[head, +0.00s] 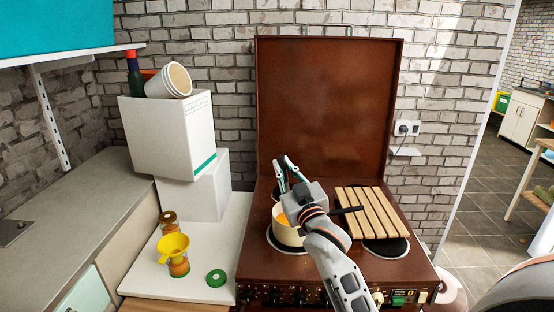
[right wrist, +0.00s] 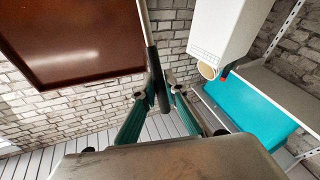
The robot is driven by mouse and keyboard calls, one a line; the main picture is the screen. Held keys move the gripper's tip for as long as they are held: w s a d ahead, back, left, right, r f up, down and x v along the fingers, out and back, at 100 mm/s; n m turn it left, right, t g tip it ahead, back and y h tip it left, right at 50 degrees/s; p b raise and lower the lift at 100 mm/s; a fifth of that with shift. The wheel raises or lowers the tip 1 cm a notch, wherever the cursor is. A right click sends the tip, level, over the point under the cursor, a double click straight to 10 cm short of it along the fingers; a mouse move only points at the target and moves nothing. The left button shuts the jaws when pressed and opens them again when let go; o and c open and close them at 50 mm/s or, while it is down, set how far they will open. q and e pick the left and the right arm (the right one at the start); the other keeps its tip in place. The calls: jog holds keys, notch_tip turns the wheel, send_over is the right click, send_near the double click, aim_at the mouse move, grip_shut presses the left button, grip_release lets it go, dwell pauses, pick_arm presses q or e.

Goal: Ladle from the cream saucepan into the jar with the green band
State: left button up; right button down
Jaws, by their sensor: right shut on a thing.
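The cream saucepan (head: 286,236) stands on the front left of the brown stove, with something orange inside. My right wrist partly covers it. My right gripper (head: 286,163) is above and behind the pan. In the right wrist view its fingers (right wrist: 158,92) are shut on the dark handle of a ladle (right wrist: 152,60), whose metal shaft runs up out of the picture. The ladle's bowl does not show. A glass jar (head: 179,267) with orange-brown contents stands on the white counter at left, under a yellow funnel (head: 173,246). My left gripper is not in view.
A green lid-like ring (head: 216,278) lies right of the jar. A second jar (head: 168,220) stands behind the funnel. Stacked white boxes (head: 170,135) rise at back left. A wooden slatted rack (head: 371,212) covers the stove's right side. The raised brown lid (head: 329,105) stands behind.

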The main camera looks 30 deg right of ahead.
pick_arm(q)
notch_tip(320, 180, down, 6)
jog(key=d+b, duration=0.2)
jog(key=b, duration=0.6)
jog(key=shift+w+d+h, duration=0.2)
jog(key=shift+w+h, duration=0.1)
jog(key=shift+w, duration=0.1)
pick_arm(e)
jog(key=s+d+f+m+t+h, duration=0.2)
jog(key=s+f+m+t+h, duration=0.1)
jog(key=s+f, duration=0.4)
jog(key=shift+f+m+t, duration=0.5)
jog(key=shift+f, duration=1.35)
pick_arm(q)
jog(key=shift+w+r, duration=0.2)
pick_arm(e)
jog(key=shift+d, duration=0.1)
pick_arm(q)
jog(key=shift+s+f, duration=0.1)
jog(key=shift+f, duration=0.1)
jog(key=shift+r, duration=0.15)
pick_arm(e)
jog(key=shift+r, duration=0.15)
